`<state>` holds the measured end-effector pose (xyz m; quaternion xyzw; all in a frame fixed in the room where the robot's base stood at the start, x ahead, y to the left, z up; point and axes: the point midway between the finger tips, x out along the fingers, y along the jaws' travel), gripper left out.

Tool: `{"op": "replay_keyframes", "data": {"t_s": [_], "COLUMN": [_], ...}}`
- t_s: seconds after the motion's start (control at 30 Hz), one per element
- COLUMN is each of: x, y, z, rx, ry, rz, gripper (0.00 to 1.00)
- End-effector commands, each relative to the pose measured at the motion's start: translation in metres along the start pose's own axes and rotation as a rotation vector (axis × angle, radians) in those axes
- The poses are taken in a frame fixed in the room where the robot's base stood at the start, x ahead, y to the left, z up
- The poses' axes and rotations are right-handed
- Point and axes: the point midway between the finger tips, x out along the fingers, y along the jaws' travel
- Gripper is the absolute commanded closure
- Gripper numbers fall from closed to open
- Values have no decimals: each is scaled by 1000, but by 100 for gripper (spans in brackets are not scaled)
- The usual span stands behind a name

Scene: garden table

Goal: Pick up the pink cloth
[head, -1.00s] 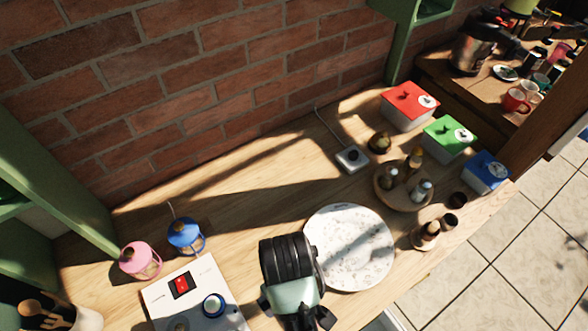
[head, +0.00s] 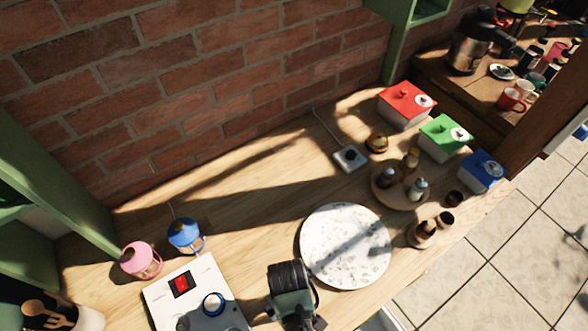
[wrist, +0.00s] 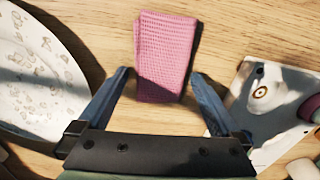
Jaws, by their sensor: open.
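The pink cloth (wrist: 166,55) is a folded, waffle-textured rectangle lying on the wooden table top in the wrist view. My gripper (wrist: 160,80) is open, with its two blue-grey fingers spread on either side of the cloth's near end. I cannot tell how high the fingertips are above the table. In the head view my gripper (head: 296,322) is at the bottom edge, partly cut off, and the cloth is hidden there.
A round speckled plate (head: 345,246) lies right of my gripper; it also shows at left in the wrist view (wrist: 35,75). A white appliance (head: 205,300) with a red switch stands on the left. Pink (head: 140,260) and blue (head: 186,236) lantern-like items stand behind it.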

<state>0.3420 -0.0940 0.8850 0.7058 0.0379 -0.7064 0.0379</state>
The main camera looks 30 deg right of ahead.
Motion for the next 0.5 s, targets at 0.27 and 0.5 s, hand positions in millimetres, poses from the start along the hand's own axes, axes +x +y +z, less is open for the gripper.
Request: {"op": "replay_keyframes", "data": {"t_s": [0.27,0.5], "x": [3,2], "y": [0,0], "z": [0,0], "rx": [0,0], "ry": [1,1], "rz": [0,0], "gripper": [0,43]}}
